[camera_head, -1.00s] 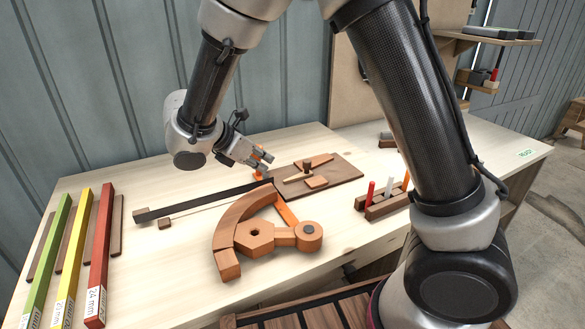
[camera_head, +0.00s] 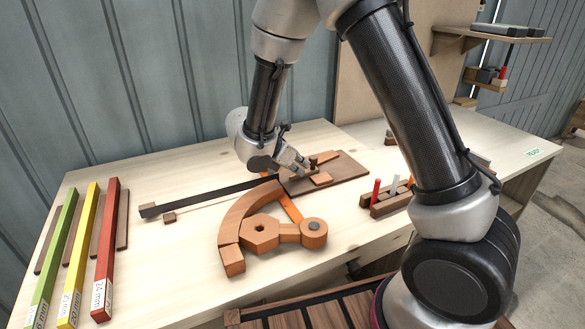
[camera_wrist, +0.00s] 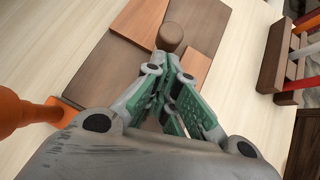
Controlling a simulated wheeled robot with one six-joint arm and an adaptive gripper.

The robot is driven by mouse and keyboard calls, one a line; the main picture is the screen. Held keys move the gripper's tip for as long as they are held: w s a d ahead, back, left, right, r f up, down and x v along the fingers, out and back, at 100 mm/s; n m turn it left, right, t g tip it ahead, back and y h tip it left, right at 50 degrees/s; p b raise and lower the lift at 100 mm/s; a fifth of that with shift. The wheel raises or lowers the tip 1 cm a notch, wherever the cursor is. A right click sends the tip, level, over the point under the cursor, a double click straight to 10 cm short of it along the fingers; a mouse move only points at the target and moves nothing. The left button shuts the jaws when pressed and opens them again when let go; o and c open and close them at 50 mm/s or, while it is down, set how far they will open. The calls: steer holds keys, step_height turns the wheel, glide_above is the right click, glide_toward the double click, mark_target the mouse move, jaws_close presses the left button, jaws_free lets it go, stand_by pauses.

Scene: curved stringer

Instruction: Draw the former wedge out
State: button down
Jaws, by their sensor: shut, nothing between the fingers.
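A dark brown board (camera_head: 346,169) lies on the bench with small reddish wooden pieces on it. One flat piece (camera_head: 320,179) lies at its front, and a tapered piece (camera_head: 327,156) lies behind; I cannot tell for certain which is the former wedge. A round dark peg (camera_wrist: 171,38) stands between two reddish pieces (camera_wrist: 137,22) in the wrist view. My gripper (camera_head: 304,167) is low over the board, shut and empty, with its fingertips close to the peg. Whether they touch it is unclear. My gripper hides part of the board.
A curved wooden assembly with a hexagonal block (camera_head: 260,231) stands in front. A long dark strip (camera_head: 208,197) runs left of the board. A rack (camera_head: 384,203) with coloured pegs is right. An orange part (camera_wrist: 25,112) is close on the wrist view's left. Coloured bars (camera_head: 105,250) lie left.

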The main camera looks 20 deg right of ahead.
steer(key=shift+d, duration=0.1)
steer(key=w+d, duration=0.1)
steer(key=d, duration=0.3)
steer(key=w+d, duration=0.2)
steer(key=d, duration=0.2)
steer(key=w+d, duration=0.2)
steer(key=d, duration=0.2)
steer(key=shift+w, duration=0.1)
steer(key=shift+d, duration=0.1)
